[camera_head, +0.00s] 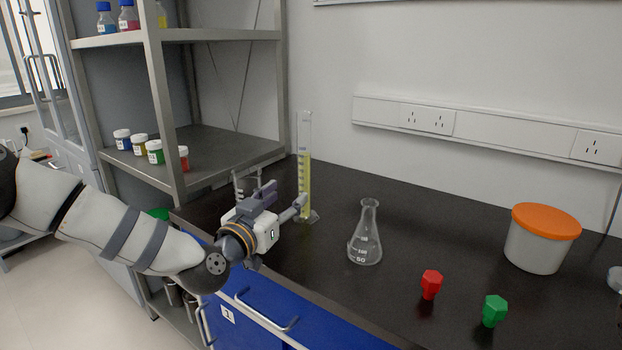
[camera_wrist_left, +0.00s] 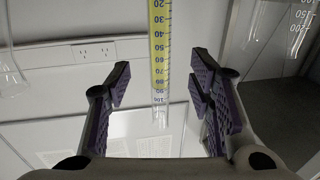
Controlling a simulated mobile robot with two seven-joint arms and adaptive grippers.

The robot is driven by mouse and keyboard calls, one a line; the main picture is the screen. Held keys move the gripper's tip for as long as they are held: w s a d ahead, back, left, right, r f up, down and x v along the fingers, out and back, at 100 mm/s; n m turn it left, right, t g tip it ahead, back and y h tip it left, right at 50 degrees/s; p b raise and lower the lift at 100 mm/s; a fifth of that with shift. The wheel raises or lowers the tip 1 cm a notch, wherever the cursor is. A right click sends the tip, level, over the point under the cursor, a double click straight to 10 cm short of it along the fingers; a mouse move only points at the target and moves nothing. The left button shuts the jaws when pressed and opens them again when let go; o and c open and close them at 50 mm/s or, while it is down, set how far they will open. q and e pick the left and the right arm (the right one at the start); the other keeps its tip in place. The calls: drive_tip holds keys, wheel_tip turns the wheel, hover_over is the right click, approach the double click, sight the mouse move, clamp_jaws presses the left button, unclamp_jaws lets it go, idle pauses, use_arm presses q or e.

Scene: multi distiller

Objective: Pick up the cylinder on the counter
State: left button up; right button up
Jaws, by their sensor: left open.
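The graduated cylinder (camera_head: 304,150) is tall and clear, with yellow liquid inside. It stands upright on the dark counter (camera_head: 330,290) near its back left part. My left gripper (camera_head: 300,206) is low beside the cylinder, level with its lower part, its fingers pointing toward it. In the left wrist view the cylinder (camera_wrist_left: 160,50) shows with its scale upside down, in the gap between the two spread fingers of my left gripper (camera_wrist_left: 161,84). The fingers look apart from the glass; how deep it sits between them is unclear. My right gripper is not seen.
A glass flask (camera_head: 367,240) stands right of the cylinder. A red piece (camera_head: 431,284), a green piece (camera_head: 494,310) and an orange-lidded tub (camera_head: 542,240) are further right. A metal shelf (camera_head: 225,150) with small jars stands left, close to my left arm. The wall lies behind.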

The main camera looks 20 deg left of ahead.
sight(301, 188)
use_arm(q)
drive_tip(key=w, duration=0.3)
drive_tip(key=w+d+b, duration=0.1)
drive_tip(key=w, duration=0.1)
drive_tip(key=w+f, duration=0.1)
drive_tip(key=w, duration=0.2)
drive_tip(key=shift+w+d+f+b, duration=0.1)
drive_tip(key=shift+w+d+b, duration=0.15)
drive_tip(key=shift+w+b, duration=0.05)
drive_tip(key=shift+w+d, duration=0.1)
drive_tip(key=shift+w, duration=0.25)
drive_tip(key=shift+r, duration=0.3)
clamp_jaws()
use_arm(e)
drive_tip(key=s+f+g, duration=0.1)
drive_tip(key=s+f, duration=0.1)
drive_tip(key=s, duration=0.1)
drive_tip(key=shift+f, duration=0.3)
